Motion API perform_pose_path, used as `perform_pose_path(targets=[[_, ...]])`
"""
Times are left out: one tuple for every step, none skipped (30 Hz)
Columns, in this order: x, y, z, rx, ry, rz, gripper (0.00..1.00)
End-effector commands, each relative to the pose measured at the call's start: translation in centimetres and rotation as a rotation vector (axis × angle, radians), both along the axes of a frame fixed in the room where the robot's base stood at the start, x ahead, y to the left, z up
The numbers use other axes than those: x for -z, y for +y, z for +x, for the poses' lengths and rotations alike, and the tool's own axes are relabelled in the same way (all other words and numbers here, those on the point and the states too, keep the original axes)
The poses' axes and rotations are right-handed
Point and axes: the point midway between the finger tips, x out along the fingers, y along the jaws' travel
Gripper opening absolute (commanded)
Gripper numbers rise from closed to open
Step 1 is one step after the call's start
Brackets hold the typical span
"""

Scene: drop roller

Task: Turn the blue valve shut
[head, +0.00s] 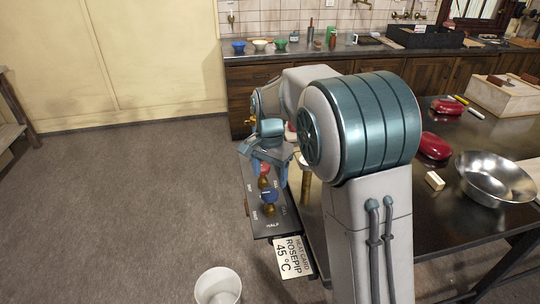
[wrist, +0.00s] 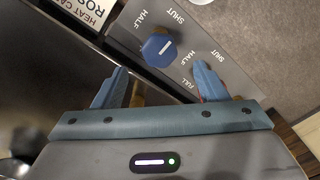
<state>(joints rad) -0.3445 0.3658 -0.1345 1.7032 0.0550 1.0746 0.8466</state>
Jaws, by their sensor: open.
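The blue valve (wrist: 160,49) is a round knob with a short white mark on top, on a dark grey panel (wrist: 120,32) lettered SHUT, HALF and FULL. In the head view the blue valve (head: 269,196) sits nearer the panel's front end than the red valve (head: 263,169). My gripper (head: 269,170) is over the panel near the red valve, fingers pointing down. In the wrist view my gripper (wrist: 158,84) has its fingers wide apart and empty, with the blue valve beyond the fingertips. Which label the white mark points to, I cannot tell.
A white bucket (head: 218,286) stands on the floor. The dark table (head: 400,205) on the right bears a metal bowl (head: 497,178) and red dishes. The floor at left is clear.

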Motion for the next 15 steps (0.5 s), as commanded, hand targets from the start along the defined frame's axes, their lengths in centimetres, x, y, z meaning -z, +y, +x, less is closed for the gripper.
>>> perform_pose_path(targets=[[-1.3,0.0,0.1,0.000,-0.006,0.002,0.66],[-1.9,0.0,0.1,0.000,-0.005,0.001,0.66],[-2.8,0.0,0.1,0.000,-0.005,0.001,0.66],[-3.4,0.0,0.1,0.000,-0.005,0.001,0.66],[-4.1,0.0,0.1,0.000,-0.005,0.001,0.66],[-4.8,0.0,0.1,0.000,-0.005,0.001,0.66],[-5.2,0.0,0.0,0.000,-0.003,0.001,0.66],[-5.7,0.0,0.1,0.000,-0.003,0.001,0.66],[-6.2,0.0,0.1,0.000,-0.002,0.001,0.66],[-6.5,0.0,0.1,0.000,-0.002,0.001,0.66],[-6.8,0.0,0.1,0.000,-0.003,0.000,0.66],[-7.1,0.0,0.0,0.000,-0.001,0.000,0.66],[-7.3,0.0,0.0,0.000,-0.001,0.001,0.66],[-7.4,0.0,0.0,0.000,-0.001,0.001,0.66],[-7.5,0.0,0.0,0.000,-0.001,0.000,0.66]])
